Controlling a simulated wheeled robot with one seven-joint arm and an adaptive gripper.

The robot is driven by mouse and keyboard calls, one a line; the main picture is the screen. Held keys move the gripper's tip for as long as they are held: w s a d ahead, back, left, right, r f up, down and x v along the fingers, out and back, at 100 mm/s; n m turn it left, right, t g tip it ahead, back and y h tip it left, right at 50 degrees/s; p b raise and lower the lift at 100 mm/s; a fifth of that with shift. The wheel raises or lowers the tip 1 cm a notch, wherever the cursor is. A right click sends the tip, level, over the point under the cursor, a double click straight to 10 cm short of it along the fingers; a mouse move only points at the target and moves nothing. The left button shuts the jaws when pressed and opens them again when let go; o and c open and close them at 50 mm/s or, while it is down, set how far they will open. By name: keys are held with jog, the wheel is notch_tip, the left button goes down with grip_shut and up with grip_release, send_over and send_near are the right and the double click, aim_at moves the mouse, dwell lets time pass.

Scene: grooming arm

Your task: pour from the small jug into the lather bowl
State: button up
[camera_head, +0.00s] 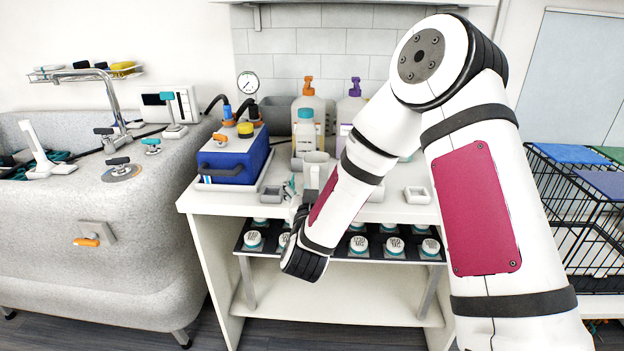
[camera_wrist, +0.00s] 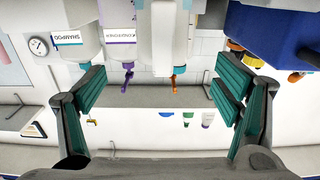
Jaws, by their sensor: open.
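A small pale jug (camera_head: 316,165) appears to stand upright on the white counter, partly hidden by my forearm. In the wrist view, which looks upside down, a pale upright body (camera_wrist: 165,38) shows between the fingers; I cannot tell whether it is the jug or a bottle behind it. My gripper is open, with its teal fingers (camera_wrist: 166,92) spread wide and nothing held between them. In the head view the gripper is mostly hidden behind my wrist, at the counter's front edge. I cannot make out the lather bowl; my arm covers part of the counter.
Pump bottles (camera_head: 308,110) stand at the back by the tiled wall. A blue box (camera_head: 233,158) is on the counter's left. Small grey square holders (camera_head: 417,195) sit near the front edge. White-lidded jars (camera_head: 394,246) fill the shelf below. A grey tub (camera_head: 120,215) is at left.

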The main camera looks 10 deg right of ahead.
aim_at(315, 178)
jog(key=x, duration=0.4)
jog(key=shift+r+b+x, duration=0.15)
jog(key=shift+x, duration=1.35)
jog(key=shift+r+b+x, duration=0.1)
jog(key=shift+b+x, duration=0.05)
jog(key=shift+x, duration=1.3)
jog(key=shift+a, duration=0.2)
jog(key=c, duration=1.4)
